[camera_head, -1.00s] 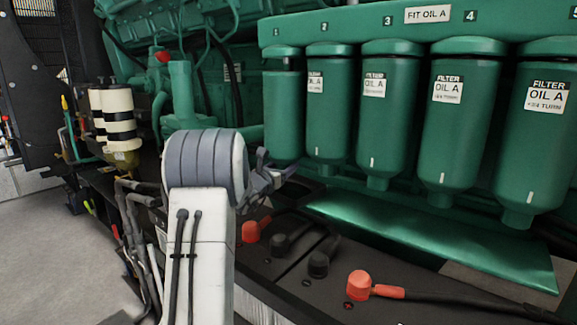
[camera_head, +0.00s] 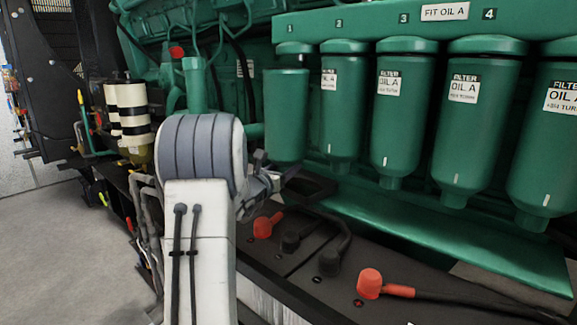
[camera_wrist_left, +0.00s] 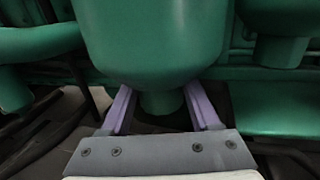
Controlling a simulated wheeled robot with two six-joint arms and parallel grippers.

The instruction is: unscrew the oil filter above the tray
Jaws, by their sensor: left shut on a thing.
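The green oil filter under number 1 (camera_head: 286,115) hangs at the left end of the row. A gap with a narrow stem shows between its top and its green cap, and no label faces me. My left gripper (camera_head: 270,181) is at the filter's bottom, partly hidden by my arm. In the left wrist view its two pale purple fingers (camera_wrist_left: 158,108) stand on either side of the lower end of the filter (camera_wrist_left: 150,40), shut on it. A dark tray-like piece (camera_head: 318,190) lies below the filter, partly hidden. My right gripper is not in view.
Several labelled green filters (camera_head: 400,125) hang close to the right. A sloping green panel (camera_head: 440,230) runs below them. Red-capped cables (camera_head: 370,283) lie on the dark deck in front. Black-and-white cylinders (camera_head: 130,112) stand at the left. Grey floor (camera_head: 50,240) is clear.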

